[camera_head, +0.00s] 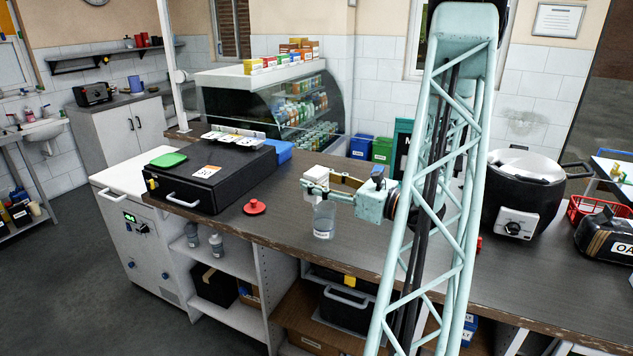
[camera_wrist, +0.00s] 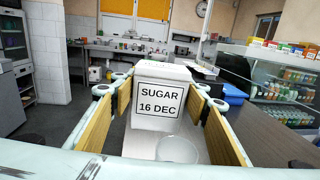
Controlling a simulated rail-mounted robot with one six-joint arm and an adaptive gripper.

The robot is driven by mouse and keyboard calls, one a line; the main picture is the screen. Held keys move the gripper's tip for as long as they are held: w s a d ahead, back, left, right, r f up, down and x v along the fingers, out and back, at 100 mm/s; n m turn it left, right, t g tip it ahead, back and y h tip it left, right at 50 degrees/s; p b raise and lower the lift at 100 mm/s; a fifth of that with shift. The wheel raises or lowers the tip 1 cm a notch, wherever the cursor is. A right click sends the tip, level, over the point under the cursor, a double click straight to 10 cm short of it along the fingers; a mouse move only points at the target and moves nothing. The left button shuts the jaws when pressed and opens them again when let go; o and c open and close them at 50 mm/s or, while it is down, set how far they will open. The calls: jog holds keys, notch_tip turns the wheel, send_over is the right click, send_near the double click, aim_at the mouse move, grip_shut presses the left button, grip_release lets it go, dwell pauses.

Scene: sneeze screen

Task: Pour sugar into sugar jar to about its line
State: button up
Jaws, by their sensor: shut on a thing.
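My gripper (camera_head: 318,187) is shut on a white sugar container (camera_wrist: 160,97), whose label reads "SUGAR 16 DEC" in the wrist view. The container also shows in the head view (camera_head: 315,173), held above the counter and looking roughly upright. The clear sugar jar (camera_head: 324,222) stands upright on the counter just under the gripper, with a white label low on its side. Its round open rim shows in the wrist view (camera_wrist: 178,150), below and nearer than the container. The jar's line and any sugar level cannot be made out. No falling sugar is visible.
A red lid (camera_head: 255,208) lies on the counter (camera_head: 290,222) left of the jar. A large black cooker (camera_head: 523,195) stands to the right. The counter's front edge runs close by the jar.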

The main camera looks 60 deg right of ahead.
jog(key=shift+f, duration=0.2)
jog(key=shift+f+b, duration=1.05)
jog(key=shift+f, duration=0.7)
jog(key=shift+a+r+m+p, duration=0.1)
jog(key=shift+r+m+p, duration=0.1)
jog(key=shift+m+p, duration=0.35)
jog(key=shift+p, duration=0.3)
jog(key=shift+a+r+m+p, duration=0.25)
jog(key=shift+m+p, duration=0.4)
jog(key=shift+p, duration=0.5)
jog(key=shift+a+r+m+p, duration=0.1)
jog(key=shift+a+m+p, duration=0.05)
jog(key=shift+m+p, duration=0.75)
jog(key=shift+a+r+m+p, duration=0.15)
jog(key=shift+m+p, duration=0.45)
jog(key=shift+p, duration=0.5)
jog(key=shift+f+m, duration=0.2)
jog(key=shift+m, duration=0.1)
jog(key=shift+a+r+m+p, duration=0.1)
jog(key=shift+m+p, duration=0.3)
jog(key=shift+p, duration=0.55)
